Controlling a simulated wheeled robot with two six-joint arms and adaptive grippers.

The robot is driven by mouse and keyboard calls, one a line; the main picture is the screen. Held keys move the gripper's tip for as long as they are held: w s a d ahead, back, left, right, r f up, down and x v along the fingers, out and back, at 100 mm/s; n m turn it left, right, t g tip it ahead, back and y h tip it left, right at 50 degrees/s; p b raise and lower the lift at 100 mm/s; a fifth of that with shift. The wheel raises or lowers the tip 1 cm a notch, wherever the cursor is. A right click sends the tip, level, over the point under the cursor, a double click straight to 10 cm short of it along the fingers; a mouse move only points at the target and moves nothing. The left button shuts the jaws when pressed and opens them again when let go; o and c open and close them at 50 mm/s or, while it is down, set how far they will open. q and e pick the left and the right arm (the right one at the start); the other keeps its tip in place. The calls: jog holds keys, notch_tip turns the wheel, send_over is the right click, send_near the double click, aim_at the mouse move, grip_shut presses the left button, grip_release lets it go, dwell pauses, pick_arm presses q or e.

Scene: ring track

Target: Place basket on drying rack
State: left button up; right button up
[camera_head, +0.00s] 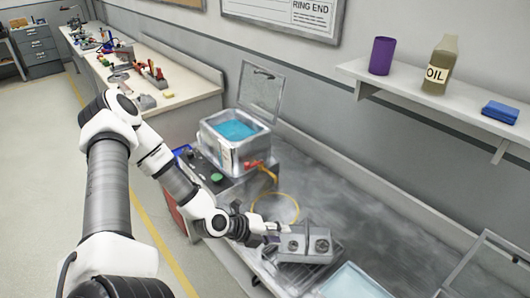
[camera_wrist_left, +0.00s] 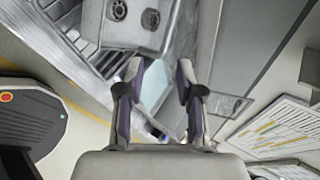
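A grey metal box with two round fittings, which I take for the basket (camera_head: 305,243), sits on the slatted drying rack (camera_head: 322,275) on the metal bench. In the left wrist view the same box (camera_wrist_left: 133,38) is at the top, with the rack's slats (camera_wrist_left: 82,42) beside and beneath it. My left gripper (camera_head: 275,231) is just left of the box in the head view. In the left wrist view its two purple-lined fingers (camera_wrist_left: 159,72) are apart with nothing held between them, their tips near the box's edge. My right gripper is out of view.
A tank with blue liquid (camera_head: 235,131) and a raised lid (camera_head: 261,92) stands behind my left arm. A pale blue tray (camera_head: 353,283) is in front. The shelf (camera_head: 400,78) holds a purple cup and oil bottle.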

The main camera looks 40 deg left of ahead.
pick_arm(q)
jog(key=s+d+f+n+g+y, duration=0.2)
jog(key=s+d+f+n+g, duration=0.3)
jog(key=s+n, duration=0.4)
jog(key=s+d+f+n+g+y, duration=0.2)
jog(key=s+d+f+n+g, duration=0.3)
jog(key=s+n, duration=0.4)
jog(key=d+f+n, duration=0.1)
jog(key=f+n, duration=0.1)
jog(key=n, duration=0.3)
jog(key=shift+s+n+y, duration=0.25)
jog(key=shift+n+y, duration=0.05)
jog(key=shift+n, duration=0.1)
notch_tip(320, 180, down, 4)
jog(key=b, duration=0.4)
jog(key=shift+w+f+b, duration=0.1)
jog(key=shift+f+b, duration=0.1)
jog(key=shift+b, duration=0.1)
